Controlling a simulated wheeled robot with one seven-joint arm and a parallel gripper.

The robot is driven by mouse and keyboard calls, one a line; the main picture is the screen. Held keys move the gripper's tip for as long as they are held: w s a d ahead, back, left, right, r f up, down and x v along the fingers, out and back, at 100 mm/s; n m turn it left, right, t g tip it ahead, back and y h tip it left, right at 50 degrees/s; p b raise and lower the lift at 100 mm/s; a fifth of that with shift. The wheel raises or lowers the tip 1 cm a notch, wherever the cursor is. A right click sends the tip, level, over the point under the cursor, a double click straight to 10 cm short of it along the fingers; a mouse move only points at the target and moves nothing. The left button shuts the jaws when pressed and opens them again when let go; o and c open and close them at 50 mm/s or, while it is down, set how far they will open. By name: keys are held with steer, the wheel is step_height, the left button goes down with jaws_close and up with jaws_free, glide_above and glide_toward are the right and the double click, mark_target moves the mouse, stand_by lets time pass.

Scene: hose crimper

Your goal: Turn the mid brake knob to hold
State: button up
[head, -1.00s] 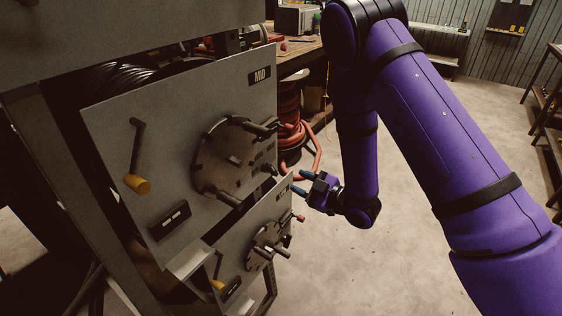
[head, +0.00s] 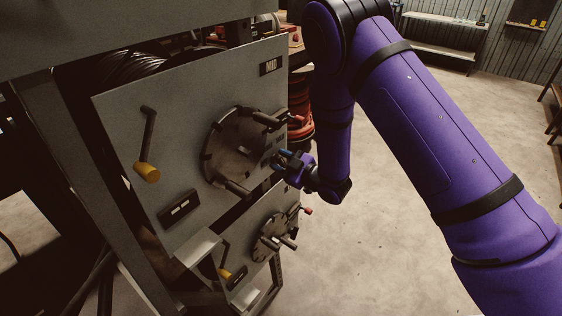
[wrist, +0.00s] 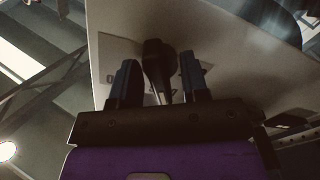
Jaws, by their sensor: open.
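The panel marked MID (head: 120,120) stands to the left of my gripper in the head view. My gripper (head: 281,161) is open at the right side of this panel, beside the large round hand wheel (head: 228,145). In the head view my gripper covers the brake knob. In the wrist view a dark knob (wrist: 154,58) on a thin stem stands between my two open fingers, in front of the pale panel. The fingers lie on either side of it, with a narrow gap to each. The knob's setting cannot be read.
A crank with a yellow grip (head: 147,171) sits on the panel's left part. A lower panel has a smaller wheel (head: 270,243) and a red-tipped lever (head: 307,211). The large wheel's handles stick out near my gripper. The floor (head: 400,240) at right is clear.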

steer(key=c, duration=0.6)
steer(key=m, duration=0.5)
steer(key=shift+w+d+m, duration=0.1)
steer(key=shift+m, duration=0.3)
steer(key=m, duration=0.6)
steer(key=shift+f, duration=0.1)
stand_by(0.5)
steer(key=o, duration=0.6)
